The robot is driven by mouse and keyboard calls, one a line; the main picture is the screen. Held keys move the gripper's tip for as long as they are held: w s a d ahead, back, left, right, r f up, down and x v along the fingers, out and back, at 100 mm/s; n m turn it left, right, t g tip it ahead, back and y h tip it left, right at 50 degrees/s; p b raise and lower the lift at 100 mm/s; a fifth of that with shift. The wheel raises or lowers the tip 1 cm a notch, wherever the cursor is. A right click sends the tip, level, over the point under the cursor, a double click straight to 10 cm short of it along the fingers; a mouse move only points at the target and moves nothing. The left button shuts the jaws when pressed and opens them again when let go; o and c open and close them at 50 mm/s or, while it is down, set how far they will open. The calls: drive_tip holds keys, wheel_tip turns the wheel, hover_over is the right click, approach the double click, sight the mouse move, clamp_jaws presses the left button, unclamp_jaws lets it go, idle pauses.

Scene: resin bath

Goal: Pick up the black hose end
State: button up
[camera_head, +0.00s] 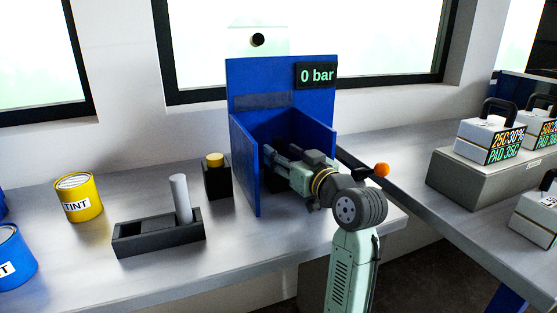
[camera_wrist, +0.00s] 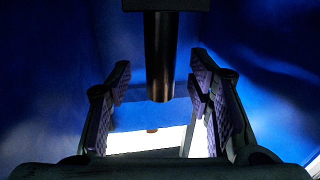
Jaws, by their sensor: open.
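The black hose end (camera_wrist: 159,60) hangs down as a dark cylinder from a black block at the top of the wrist view. A gap shows between each pad and the hose end, and I see no contact. In the head view my gripper (camera_head: 270,154) reaches into a blue open-fronted booth (camera_head: 244,168). I cannot make out the hose end in the head view.
The booth's side walls stand close around my gripper. A display (camera_head: 317,76) on it reads "0 bar". To the left are a black block with a yellow top (camera_head: 216,178), a dark tray (camera_head: 159,236) with a grey cylinder, and a yellow tin (camera_head: 78,198). An orange knob (camera_head: 381,170) shows at right.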

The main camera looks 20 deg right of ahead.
drive_tip(key=shift+w+a, duration=0.15)
drive_tip(key=shift+w, duration=0.5)
drive_tip(key=shift+w+a, duration=0.15)
drive_tip(key=shift+w, duration=0.45)
drive_tip(key=shift+c, duration=0.4)
clamp_jaws()
